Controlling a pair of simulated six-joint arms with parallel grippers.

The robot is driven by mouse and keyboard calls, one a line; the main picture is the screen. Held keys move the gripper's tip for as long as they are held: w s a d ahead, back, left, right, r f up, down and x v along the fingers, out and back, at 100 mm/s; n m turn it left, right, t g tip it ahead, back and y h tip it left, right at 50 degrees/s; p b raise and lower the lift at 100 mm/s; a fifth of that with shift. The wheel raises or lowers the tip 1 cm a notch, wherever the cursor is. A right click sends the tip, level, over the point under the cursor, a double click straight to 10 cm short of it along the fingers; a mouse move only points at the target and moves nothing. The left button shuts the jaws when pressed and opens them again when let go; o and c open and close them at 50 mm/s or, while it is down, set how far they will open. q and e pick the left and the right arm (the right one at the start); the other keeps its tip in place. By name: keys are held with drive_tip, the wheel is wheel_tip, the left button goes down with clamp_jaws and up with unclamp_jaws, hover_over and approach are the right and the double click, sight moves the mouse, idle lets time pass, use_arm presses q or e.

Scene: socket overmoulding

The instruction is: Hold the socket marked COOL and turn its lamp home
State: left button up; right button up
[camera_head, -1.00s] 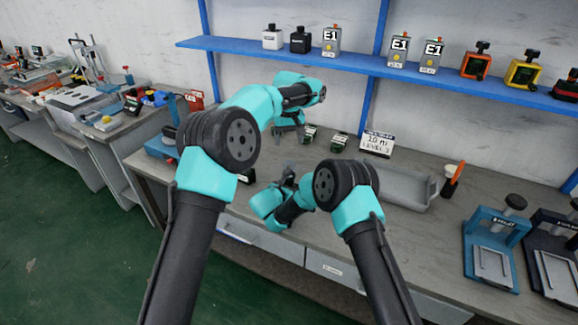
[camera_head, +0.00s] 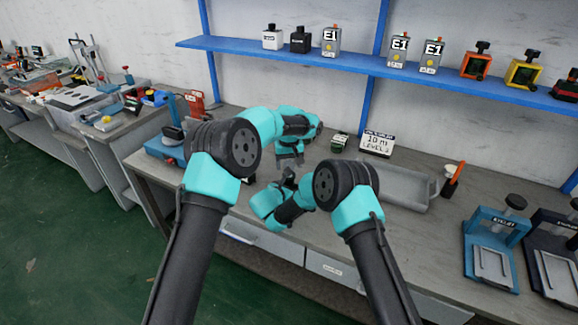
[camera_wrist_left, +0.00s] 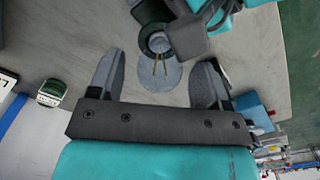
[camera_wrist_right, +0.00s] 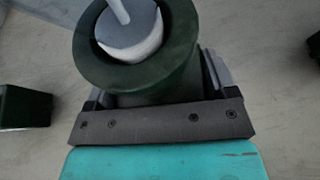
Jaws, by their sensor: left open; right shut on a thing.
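My right gripper (camera_head: 288,181) is shut on a dark green round socket (camera_wrist_right: 170,80), which fills the top of the right wrist view. A pale lamp part (camera_wrist_right: 130,32) with a thin rod sits inside its ring. My left gripper (camera_head: 290,160) is open just above and behind the right one. In the left wrist view, the held socket's dark ring (camera_wrist_left: 155,40) and a clear grey lamp globe (camera_wrist_left: 160,75) with gold wires show between the spread left fingers, apart from both. The COOL marking is not readable. Another green socket (camera_head: 340,143) stands on the bench.
A sign card (camera_head: 376,144) stands behind a grey tray (camera_head: 400,188) on the bench. A blue device (camera_head: 168,146) is at left. The blue shelf (camera_head: 450,76) above holds bottles and boxes. Bare bench lies around the grippers.

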use_arm(q)
drive_tip(key=shift+f, duration=0.55)
drive_tip(key=c, duration=0.9)
drive_tip(key=shift+c, duration=0.2)
drive_tip(key=shift+m, duration=2.4)
drive_tip(key=o, duration=0.9)
